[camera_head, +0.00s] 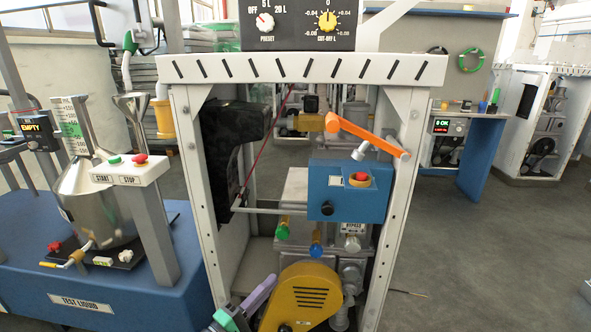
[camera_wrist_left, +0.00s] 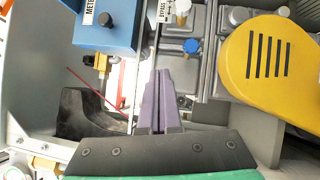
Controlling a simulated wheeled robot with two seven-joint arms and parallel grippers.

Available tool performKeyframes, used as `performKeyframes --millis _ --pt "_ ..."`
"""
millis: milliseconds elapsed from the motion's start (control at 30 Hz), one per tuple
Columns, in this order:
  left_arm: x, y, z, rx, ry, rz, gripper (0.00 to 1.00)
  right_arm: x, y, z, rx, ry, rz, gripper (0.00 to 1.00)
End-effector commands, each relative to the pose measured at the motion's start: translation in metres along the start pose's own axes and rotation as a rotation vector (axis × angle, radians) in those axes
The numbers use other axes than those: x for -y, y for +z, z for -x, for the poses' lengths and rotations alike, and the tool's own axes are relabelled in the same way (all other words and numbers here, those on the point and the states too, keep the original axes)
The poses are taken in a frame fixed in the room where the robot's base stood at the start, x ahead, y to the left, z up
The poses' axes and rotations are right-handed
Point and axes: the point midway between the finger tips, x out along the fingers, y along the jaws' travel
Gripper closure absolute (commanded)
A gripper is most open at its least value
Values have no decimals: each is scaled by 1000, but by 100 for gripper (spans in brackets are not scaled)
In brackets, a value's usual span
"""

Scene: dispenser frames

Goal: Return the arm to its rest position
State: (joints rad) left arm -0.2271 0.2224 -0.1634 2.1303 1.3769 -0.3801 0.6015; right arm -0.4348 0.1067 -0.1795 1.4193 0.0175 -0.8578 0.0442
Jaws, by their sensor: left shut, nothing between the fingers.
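My left gripper (camera_head: 268,283) is low in the head view, in front of the open dispenser frame (camera_head: 405,150) and just left of the yellow slotted cover (camera_head: 305,295). Its purple fingers are pressed together with nothing between them. In the left wrist view the shut fingers (camera_wrist_left: 161,78) point up into the frame's inside. There they lie left of the yellow cover (camera_wrist_left: 268,58) and below the blue box (camera_wrist_left: 108,22). They look apart from both, though depth is hard to judge. Most of my left arm is cut off by the lower edge. My right gripper does not show.
The blue box (camera_head: 335,192) has a red button, with green and blue knobs below. An orange lever (camera_head: 365,133) crosses the upper right. A black nozzle holder (camera_head: 232,135) is at the left. A blue test-liquid stand (camera_head: 150,295) is close on the left; open floor (camera_head: 490,250) lies right.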

Motion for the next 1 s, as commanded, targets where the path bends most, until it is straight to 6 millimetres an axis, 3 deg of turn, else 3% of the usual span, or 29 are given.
performKeyframes --millis 33,100,167,200,300,400,500,733,800,1000 --pt "40 -9 10 -13 -107 -84 100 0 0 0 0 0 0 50" --pt "103 -20 33 -8 -291 -236 100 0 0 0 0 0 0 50" --pt "154 -28 59 20 -454 -360 100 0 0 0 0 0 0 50" --pt "186 -31 80 48 -563 -437 100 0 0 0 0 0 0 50" --pt "254 -36 138 151 -820 -607 100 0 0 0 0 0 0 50" --pt "302 -37 196 275 -1032 -736 100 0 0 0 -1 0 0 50" --pt "334 -35 249 408 -1207 -834 100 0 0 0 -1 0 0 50" --pt "375 -26 363 759 -1536 -995 100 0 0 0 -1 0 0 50" --pt "348 -20 367 764 -1537 -1002 100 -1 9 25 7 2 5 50" --pt "316 -1 396 778 -1537 -1012 100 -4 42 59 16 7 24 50"
